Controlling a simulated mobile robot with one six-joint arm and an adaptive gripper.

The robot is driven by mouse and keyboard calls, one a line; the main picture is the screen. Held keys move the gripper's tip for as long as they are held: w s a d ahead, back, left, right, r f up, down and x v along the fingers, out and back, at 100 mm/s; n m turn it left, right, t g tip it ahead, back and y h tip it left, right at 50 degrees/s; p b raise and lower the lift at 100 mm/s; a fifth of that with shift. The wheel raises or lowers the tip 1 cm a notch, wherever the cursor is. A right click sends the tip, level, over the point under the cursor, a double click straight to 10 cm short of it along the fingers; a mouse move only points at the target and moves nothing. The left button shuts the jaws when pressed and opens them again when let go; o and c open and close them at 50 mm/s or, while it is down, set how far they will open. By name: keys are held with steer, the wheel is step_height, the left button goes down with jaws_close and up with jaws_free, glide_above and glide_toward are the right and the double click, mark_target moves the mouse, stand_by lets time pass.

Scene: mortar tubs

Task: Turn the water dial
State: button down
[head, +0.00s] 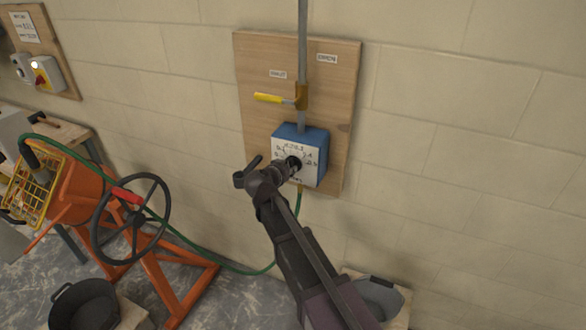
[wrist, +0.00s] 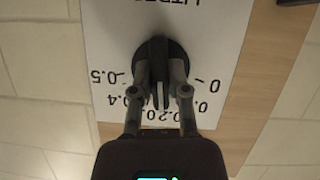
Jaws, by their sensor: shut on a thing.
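The water dial is a round black knob (wrist: 143,60) on a white face printed with numbers; the wrist view shows the print upside down, with 0 and 0.5 among the marks. In the head view the white dial face (head: 312,153) sits on a blue box (head: 289,131) on a wooden wall board. My gripper (head: 289,166) reaches it from below and in front. In the wrist view my gripper (wrist: 159,78) is shut on the knob, a finger on each side. The fingers hide part of the knob, and I cannot tell which mark it points to.
A yellow lever (head: 270,98) on the pipe above the box lies roughly horizontal. A green hose (head: 240,270) runs from below the box to the orange mixer (head: 75,195) at left. Black tub (head: 85,308) and grey tub (head: 381,296) stand low in front.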

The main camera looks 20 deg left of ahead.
steer(key=m+y, duration=0.2)
steer(key=m, duration=0.1)
steer(key=shift+m+t+y+b, duration=0.3)
steer(key=shift+y+b, duration=0.05)
steer(key=shift+y, duration=0.05)
steer(key=m+y+b, duration=0.1)
steer(key=m+y, duration=0.1)
steer(key=m, duration=0.1)
steer(key=shift+d+t, duration=0.1)
steer(key=shift+t, duration=0.2)
steer(key=c, duration=0.6)
jaws_free()
steer(key=shift+s+d+r, duration=0.1)
steer(key=shift+d+r, duration=0.05)
